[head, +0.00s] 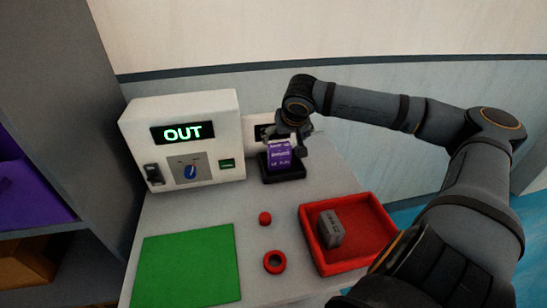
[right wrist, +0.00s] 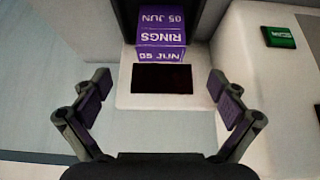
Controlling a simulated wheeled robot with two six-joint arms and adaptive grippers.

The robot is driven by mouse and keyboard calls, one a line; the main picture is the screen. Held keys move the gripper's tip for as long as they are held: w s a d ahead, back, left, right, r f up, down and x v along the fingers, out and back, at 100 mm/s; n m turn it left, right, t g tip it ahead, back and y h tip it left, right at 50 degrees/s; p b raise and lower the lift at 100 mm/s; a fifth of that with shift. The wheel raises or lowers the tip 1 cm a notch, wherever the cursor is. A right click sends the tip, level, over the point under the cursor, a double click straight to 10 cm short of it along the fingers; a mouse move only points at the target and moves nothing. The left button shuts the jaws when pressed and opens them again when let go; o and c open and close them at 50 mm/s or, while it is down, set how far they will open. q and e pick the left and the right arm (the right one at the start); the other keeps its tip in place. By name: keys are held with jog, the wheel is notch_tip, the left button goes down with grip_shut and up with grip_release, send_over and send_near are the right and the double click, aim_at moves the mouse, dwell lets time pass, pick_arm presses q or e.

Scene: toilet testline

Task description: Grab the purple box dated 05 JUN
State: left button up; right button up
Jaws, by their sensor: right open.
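The purple box (head: 279,155) stands on a small black stand (head: 284,174) beside the white machine. In the right wrist view the purple box (right wrist: 162,25) shows upside down with the print "RINGS" and "05 JUN". My right gripper (head: 290,140) is at the box in the head view and partly covers its top and right side. In the right wrist view its fingers (right wrist: 160,97) are spread wide with nothing between them, and the box lies beyond the fingertips. I cannot tell whether a finger touches it. My left gripper is not in view.
A white machine (head: 218,118) with a lit "OUT" display stands at the left. A red tray (head: 372,254) holds a grey block (head: 330,228). A green mat (head: 190,266), a red ring (head: 274,262) and a small red piece (head: 265,218) lie on the grey table. A shelf is far left.

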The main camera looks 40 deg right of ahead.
aim_at(280, 146)
jog(key=x, duration=0.4)
jog(key=shift+s, duration=0.15)
jog(key=shift+w+d+f, duration=0.1)
jog(key=shift+w+f, duration=0.2)
jog(key=shift+f, duration=0.05)
jog(key=x, duration=0.5)
jog(key=shift+w, duration=0.25)
jog(key=shift+s, duration=0.1)
jog(key=shift+c, duration=1)
jog(key=c, duration=1.2)
jog(key=shift+c, duration=0.3)
jog(key=shift+r, duration=0.15)
